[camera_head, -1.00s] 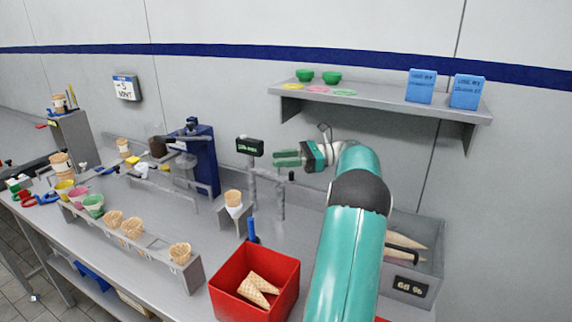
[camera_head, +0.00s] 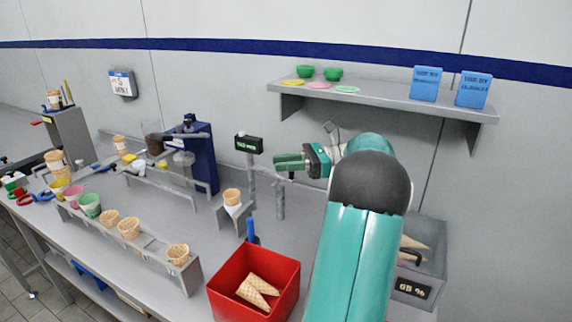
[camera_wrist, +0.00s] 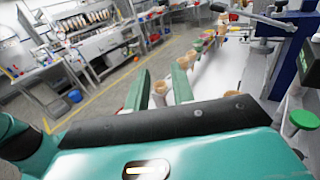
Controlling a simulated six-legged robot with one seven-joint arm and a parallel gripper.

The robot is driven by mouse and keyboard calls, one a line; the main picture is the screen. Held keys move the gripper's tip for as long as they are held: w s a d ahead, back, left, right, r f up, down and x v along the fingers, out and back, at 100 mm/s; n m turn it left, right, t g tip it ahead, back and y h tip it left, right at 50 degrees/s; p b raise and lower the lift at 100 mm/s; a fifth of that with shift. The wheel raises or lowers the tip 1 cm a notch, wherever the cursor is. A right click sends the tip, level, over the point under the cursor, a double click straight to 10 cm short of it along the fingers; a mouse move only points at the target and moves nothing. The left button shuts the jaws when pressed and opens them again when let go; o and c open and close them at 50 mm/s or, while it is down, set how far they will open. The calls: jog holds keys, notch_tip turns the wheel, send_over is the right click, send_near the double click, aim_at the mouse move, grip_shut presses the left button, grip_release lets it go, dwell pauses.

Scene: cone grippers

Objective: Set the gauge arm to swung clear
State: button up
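The gauge appears to be the black display box (camera_head: 249,144) with green text on a grey post in the head view. A short grey bar (camera_head: 266,172) runs right from that post toward a second post (camera_head: 279,202); I take it as the gauge arm, but its exact setting is unclear. My gripper (camera_head: 277,162) is just right of the display, above the bar, fingers pointing left. In the wrist view my gripper (camera_wrist: 160,80) has its two green fingers apart with nothing held between them. Part of the bar's right end is hidden or merges with my gripper.
A cone stands in a grey holder (camera_head: 232,210) left of the posts. A red bin (camera_head: 222,300) with cones sits in front. A shelf (camera_head: 390,103) with bowls and blue boxes hangs above. A blue press (camera_head: 203,160) stands left. A green disc (camera_wrist: 304,120) shows in the wrist view.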

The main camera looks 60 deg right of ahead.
jog(key=shift+w+d+f+m+t, duration=0.1)
jog(key=shift+w+f+m+t, duration=0.15)
jog(key=shift+m, duration=0.35)
jog(key=c, duration=0.4)
jog(key=d+f+m+t+h, duration=0.1)
jog(key=m+h, duration=0.2)
jog(key=m, duration=0.2)
jog(key=s+d+f+m+t+h, duration=0.1)
jog(key=f+m+t+h, duration=0.1)
jog(key=m, duration=0.3)
jog(key=d+f+m+t+h, duration=0.1)
jog(key=f+m+t+h, duration=0.1)
jog(key=m+h, duration=0.1)
jog(key=shift+s+d+m+t+h, duration=0.3)
jog(key=shift+s+m+h, duration=0.1)
jog(key=shift+m, duration=0.5)
grip_shut()
jog(key=s+d+f+m+g+h, duration=0.1)
jog(key=s+d+f+m+h, duration=0.15)
jog(key=f+m+h, duration=0.8)
jog(key=w+d+r+m+y, duration=0.2)
jog(key=w+d, duration=0.3)
jog(key=w, duration=0.4)
jog(key=shift+r+m+y, duration=0.35)
jog(key=shift+r+m, duration=0.1)
jog(key=shift+r, duration=0.2)
jog(key=shift+d, duration=0.1)
